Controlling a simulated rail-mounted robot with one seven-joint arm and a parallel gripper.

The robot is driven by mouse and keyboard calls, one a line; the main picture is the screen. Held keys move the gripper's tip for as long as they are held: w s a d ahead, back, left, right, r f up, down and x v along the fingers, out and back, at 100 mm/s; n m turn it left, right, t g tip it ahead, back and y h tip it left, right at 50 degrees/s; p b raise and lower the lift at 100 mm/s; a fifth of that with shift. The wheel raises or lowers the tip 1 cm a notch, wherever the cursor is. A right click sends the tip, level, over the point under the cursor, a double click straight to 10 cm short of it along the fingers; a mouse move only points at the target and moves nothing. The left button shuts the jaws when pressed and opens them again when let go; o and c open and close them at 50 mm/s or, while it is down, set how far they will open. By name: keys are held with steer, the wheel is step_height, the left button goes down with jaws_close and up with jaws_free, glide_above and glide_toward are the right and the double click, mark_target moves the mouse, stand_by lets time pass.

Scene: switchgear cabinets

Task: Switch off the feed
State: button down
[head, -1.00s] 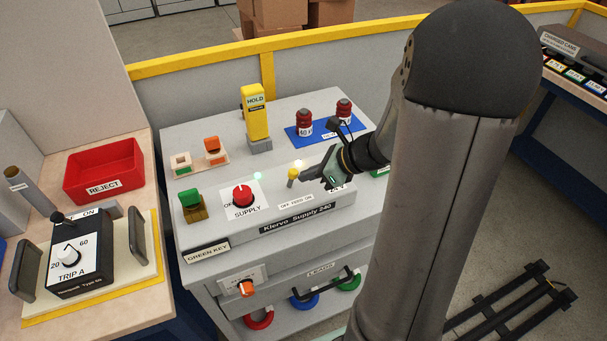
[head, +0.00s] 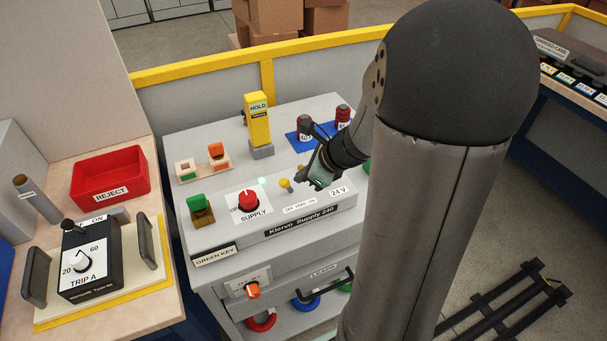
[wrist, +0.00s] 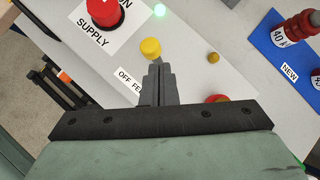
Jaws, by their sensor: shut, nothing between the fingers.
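The feed switch is a small lever with a yellow ball tip (head: 285,183) on the sloped front of the grey supply cabinet. Its tip leans left, towards the OFF end of the "OFF FEED ON" label (head: 299,208). My gripper (head: 306,180) is shut and empty, just right of the lever. In the wrist view the shut fingertips (wrist: 157,70) lie right by the yellow ball (wrist: 150,48); I cannot tell whether they touch. A small amber lamp (wrist: 213,57) near the lever looks unlit. The fingers hide part of the feed label.
The red SUPPLY knob (head: 248,200) is left of the lever, with a lit green lamp (head: 262,182) between them. A green key (head: 200,208) stands further left. The yellow HOLD unit (head: 257,120) and red-topped cans (head: 342,117) stand behind.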

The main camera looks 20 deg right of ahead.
steer(key=shift+r, duration=0.15)
steer(key=s+a+p+v, duration=0.1)
steer(key=v, duration=1.2)
steer(key=shift+s+a, duration=0.2)
steer(key=shift+a, duration=0.05)
steer(key=s+a+f+n+g+h, duration=0.2)
steer(key=s+a+n, duration=0.3)
steer(key=n, duration=0.8)
steer(key=s+a+f+n+g+h, duration=0.2)
steer(key=s+a+n, duration=0.3)
steer(key=n, duration=0.8)
steer(key=shift+s+a+f+g+h+b, duration=0.3)
steer(key=shift+s+a+f+g, duration=0.1)
steer(key=shift+a+f+g, duration=0.15)
steer(key=shift+r, duration=0.1)
